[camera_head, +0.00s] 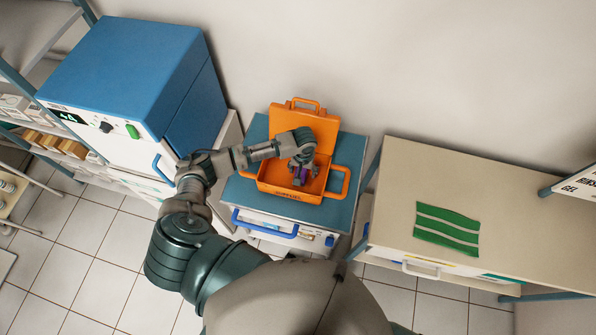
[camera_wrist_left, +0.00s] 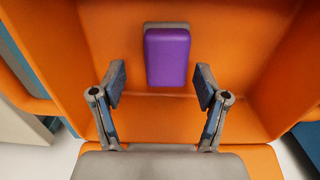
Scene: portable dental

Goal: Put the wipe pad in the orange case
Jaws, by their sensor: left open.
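The orange case (camera_head: 273,190) stands open on a blue-topped cart, its lid raised at the back. A purple pad with a grey edge, which looks like the wipe pad (camera_wrist_left: 167,58), lies inside the case. A bit of its purple also shows in the head view (camera_head: 301,176). My left gripper (camera_head: 302,182) is over the case's inside. In the left wrist view its two fingers (camera_wrist_left: 160,87) are spread apart with nothing between them, and the pad is just beyond the fingertips. My right gripper is not in view.
A blue-topped cabinet (camera_head: 130,65) stands to the left of the cart (camera_head: 335,215). A beige counter (camera_head: 400,190) with green strips (camera_head: 447,229) on it is to the right. The wall is close behind the case lid.

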